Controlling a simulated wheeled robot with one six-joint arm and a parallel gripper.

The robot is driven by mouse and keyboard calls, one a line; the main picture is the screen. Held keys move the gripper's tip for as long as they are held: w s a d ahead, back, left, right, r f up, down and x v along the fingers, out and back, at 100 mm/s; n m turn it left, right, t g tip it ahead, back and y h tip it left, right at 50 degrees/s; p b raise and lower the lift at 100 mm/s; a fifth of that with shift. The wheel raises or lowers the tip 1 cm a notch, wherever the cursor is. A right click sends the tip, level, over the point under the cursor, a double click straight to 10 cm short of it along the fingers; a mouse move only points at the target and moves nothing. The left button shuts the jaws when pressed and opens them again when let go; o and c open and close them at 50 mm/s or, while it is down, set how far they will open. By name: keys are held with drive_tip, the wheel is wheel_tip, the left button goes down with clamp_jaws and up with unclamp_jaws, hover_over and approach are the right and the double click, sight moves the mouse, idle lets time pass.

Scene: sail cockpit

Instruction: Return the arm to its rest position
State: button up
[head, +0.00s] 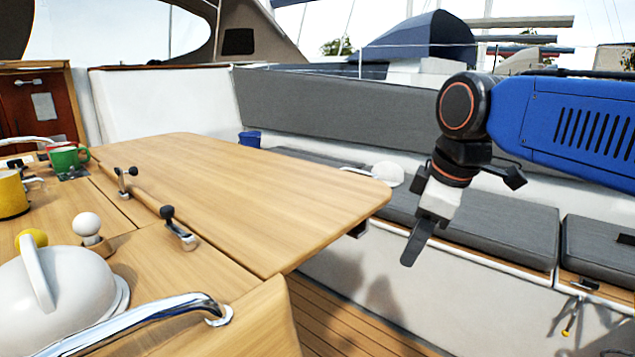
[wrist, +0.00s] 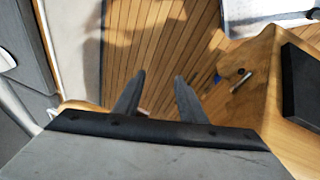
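My gripper (head: 413,250) hangs at the end of my blue and black arm on the right of the head view. It points down, to the right of the wooden table (head: 290,190) and in front of the grey bench cushions. In the wrist view my gripper (wrist: 160,78) shows two dark fingers, clearly apart, with nothing between them. Below the fingers is the slatted wooden floor (wrist: 150,40). The fingers touch nothing that I can see.
A green mug (head: 66,160), a yellow mug (head: 11,194) and a white domed compass (head: 60,290) with a curved steel rail (head: 150,318) stand at the left. Grey cushions (head: 500,225) line the bench behind my gripper.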

drive_tip(key=s+d+f+m, duration=0.4)
drive_tip(key=f, duration=0.2)
drive_tip(key=s+d+f+m+t+h, duration=0.1)
drive_tip(key=s+d+f+m, duration=0.3)
drive_tip(key=f, duration=0.2)
drive_tip(key=s+d+f+m, duration=0.3)
drive_tip(key=f+m, duration=0.1)
drive_tip(key=f, duration=0.2)
drive_tip(key=shift+s+d+f+m+h, duration=0.3)
drive_tip(key=shift+s+d, duration=0.1)
